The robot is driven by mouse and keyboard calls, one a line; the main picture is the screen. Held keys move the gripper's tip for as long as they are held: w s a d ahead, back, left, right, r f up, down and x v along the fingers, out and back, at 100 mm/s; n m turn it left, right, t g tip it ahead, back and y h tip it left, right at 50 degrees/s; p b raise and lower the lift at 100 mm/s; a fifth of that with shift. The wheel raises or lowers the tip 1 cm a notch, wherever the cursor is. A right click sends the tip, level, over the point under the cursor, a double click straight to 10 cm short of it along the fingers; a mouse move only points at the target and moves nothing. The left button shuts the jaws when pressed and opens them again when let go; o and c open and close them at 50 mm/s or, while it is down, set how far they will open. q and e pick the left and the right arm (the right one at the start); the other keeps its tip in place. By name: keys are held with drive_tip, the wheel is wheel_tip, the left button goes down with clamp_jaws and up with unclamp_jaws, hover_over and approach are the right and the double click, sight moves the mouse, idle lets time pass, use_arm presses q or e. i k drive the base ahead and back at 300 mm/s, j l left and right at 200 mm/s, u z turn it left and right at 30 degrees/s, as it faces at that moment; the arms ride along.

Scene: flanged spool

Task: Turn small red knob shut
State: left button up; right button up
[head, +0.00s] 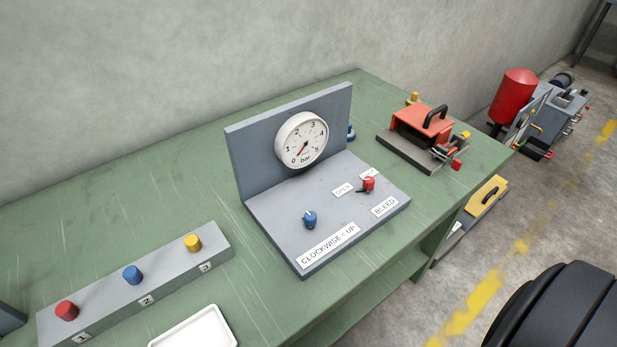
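The small red knob (368,184) stands on the flat base of a grey gauge panel (290,213). A short handle or pointer sticks out from it toward the lower left. A label "OPEN" (343,190) lies to its left, a partly covered label (367,173) lies behind it, and a label "BLEED" (384,207) lies in front. The round gauge (302,140) on the upright plate reads in bar, with its red needle near 0. A blue knob (310,219) sits by the label "CLOCKWISE = UP" (329,244). Neither gripper is in view.
The panel stands on a green bench (180,180). A grey block (150,285) with red, blue and yellow knobs lies left, by a white tray (195,329). A red clamp device (422,132) stands at the back right. A dark rounded shape fills the lower right corner.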

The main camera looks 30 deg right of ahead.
sight(369, 183)
drive_tip(key=k+z, duration=0.2)
drive_tip(key=z, duration=1.15)
